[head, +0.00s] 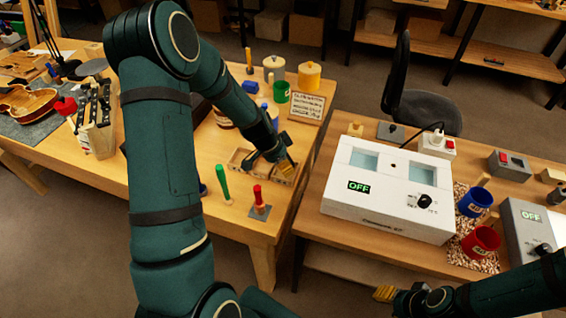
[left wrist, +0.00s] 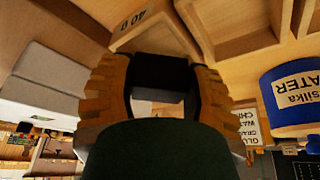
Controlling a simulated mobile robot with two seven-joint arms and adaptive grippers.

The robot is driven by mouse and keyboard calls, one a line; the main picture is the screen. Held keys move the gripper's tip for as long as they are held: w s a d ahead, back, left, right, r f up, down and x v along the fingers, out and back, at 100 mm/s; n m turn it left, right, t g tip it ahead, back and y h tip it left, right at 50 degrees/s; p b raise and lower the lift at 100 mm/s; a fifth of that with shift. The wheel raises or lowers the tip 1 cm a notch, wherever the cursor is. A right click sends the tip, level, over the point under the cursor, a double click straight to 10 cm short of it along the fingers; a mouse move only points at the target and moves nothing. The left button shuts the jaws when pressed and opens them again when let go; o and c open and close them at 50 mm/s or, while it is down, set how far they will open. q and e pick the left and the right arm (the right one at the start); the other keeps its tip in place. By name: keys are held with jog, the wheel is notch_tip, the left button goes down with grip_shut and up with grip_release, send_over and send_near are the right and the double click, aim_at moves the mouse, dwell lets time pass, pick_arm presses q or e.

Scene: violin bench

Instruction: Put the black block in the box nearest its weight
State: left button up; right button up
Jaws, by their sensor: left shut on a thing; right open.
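The black block (left wrist: 160,74) is between the fingers of my left gripper (head: 287,162) in the left wrist view, and that gripper is shut on it. In the head view the block cannot be made out. Wooden boxes (head: 240,158) stand on the left bench, and my left gripper is over their right part. The left wrist view shows open wooden compartments (left wrist: 240,38) close by, one with a label (left wrist: 133,20) that seems to read 40. Other labels are hidden or too small to read. My right gripper (head: 385,293) is open and empty at the lower right.
A green-handled tool (head: 222,182) and a red-handled piece (head: 260,200) stand in front of the boxes. A green cup (head: 282,92) and a sign (head: 306,107) are behind. A white machine (head: 385,190) and red mug (head: 481,243) stand on the right bench. A gap separates the benches.

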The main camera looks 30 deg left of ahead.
pick_arm(q)
jog(key=shift+f+b, duration=0.35)
jog(key=o, duration=1.1)
jog(key=shift+r, duration=0.1)
jog(key=shift+r+p, duration=0.4)
jog(key=shift+p, duration=0.2)
jog(key=p+v, duration=0.2)
jog(key=v, duration=1)
jog(key=shift+r, duration=0.15)
jog(key=shift+s, duration=0.15)
